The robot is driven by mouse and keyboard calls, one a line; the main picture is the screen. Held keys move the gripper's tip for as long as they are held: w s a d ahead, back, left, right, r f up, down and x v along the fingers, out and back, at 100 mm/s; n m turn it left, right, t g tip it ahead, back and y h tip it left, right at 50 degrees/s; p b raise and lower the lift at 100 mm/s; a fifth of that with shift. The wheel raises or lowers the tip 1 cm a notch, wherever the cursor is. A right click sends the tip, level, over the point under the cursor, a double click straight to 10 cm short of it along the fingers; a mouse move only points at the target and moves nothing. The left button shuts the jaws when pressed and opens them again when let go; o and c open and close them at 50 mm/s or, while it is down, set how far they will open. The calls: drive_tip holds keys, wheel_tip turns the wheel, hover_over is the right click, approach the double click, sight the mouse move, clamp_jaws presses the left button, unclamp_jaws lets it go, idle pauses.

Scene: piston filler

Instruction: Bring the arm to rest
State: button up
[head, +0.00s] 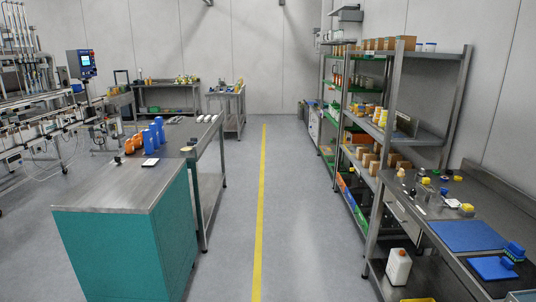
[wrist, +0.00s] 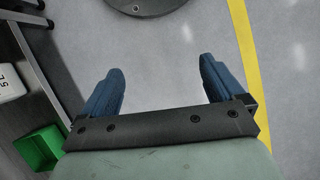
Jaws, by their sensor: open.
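My gripper (wrist: 162,88) shows in the wrist view, with its two blue fingers spread wide apart. It is open, and nothing is between the fingers. Below it in the wrist view is bare grey floor. My arm and gripper do not show in the head view.
In the wrist view, a green bin (wrist: 40,148) and a white container (wrist: 8,82) sit at the left by a metal frame. The head view shows a teal-sided bench (head: 125,238) at left, shelves (head: 425,133) at right, and a clear aisle with a yellow floor line (head: 261,200).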

drive_tip(key=s+a+n+g, duration=0.1)
drive_tip(key=s+a, duration=0.1)
drive_tip(key=s, duration=0.5)
drive_tip(key=s+a+f+n, duration=0.1)
drive_tip(key=s+a, duration=0.1)
drive_tip(key=s, duration=0.6)
drive_tip(key=shift+f+g, duration=0.3)
drive_tip(key=shift+g, duration=0.1)
drive_tip(key=shift+s+a, duration=0.1)
